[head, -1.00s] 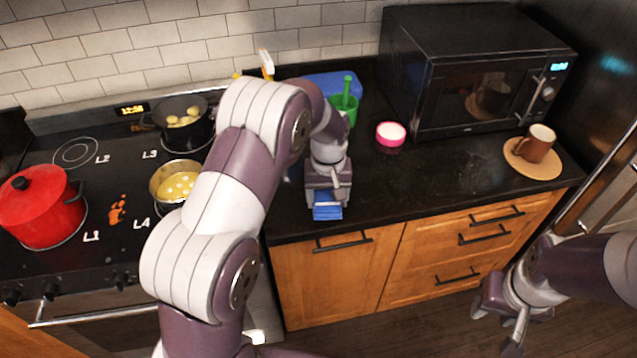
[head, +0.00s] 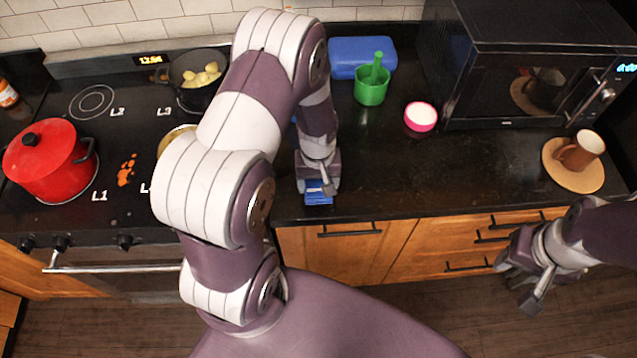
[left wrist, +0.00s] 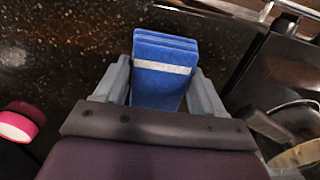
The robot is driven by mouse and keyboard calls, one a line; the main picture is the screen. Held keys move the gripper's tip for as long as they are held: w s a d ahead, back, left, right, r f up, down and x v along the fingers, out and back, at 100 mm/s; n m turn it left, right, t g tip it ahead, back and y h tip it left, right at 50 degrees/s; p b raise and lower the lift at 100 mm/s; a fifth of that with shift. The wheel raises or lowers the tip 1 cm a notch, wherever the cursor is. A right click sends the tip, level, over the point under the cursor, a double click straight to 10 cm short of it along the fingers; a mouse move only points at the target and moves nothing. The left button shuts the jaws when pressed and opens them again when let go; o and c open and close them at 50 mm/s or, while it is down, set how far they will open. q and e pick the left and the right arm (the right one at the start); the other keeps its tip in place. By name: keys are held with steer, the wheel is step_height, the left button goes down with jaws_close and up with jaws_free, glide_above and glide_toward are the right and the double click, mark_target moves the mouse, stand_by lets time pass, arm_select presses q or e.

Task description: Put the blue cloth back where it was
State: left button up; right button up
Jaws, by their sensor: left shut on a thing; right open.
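The blue cloth (head: 318,196) is folded, and a pale stripe crosses it in the left wrist view (left wrist: 162,75). My left gripper (head: 318,184) is shut on it, with one finger on each side, near the front edge of the black counter beside the stove. The gripper covers part of the cloth in the head view, and I cannot tell whether the cloth touches the counter. My right gripper (head: 530,280) is open and empty, in front of the drawers at the lower right.
A green pot (head: 370,92), a blue box (head: 350,55) and a pink bowl (head: 420,117) stand at the back. A brown cup (head: 580,153) is by the microwave (head: 530,70). An orange stain (head: 126,170) marks the stove near the red pot (head: 45,160). The counter's middle is clear.

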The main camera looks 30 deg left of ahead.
mark_target(317, 185)
arm_select(q)
steer(key=shift+s+f, duration=0.2)
steer(key=shift+f, duration=1.05)
steer(key=shift+s+f, duration=0.1)
steer(key=shift+f, duration=0.2)
steer(key=o, duration=1)
arm_select(e)
steer(key=shift+s+r, duration=0.25)
steer(key=shift+r, duration=0.1)
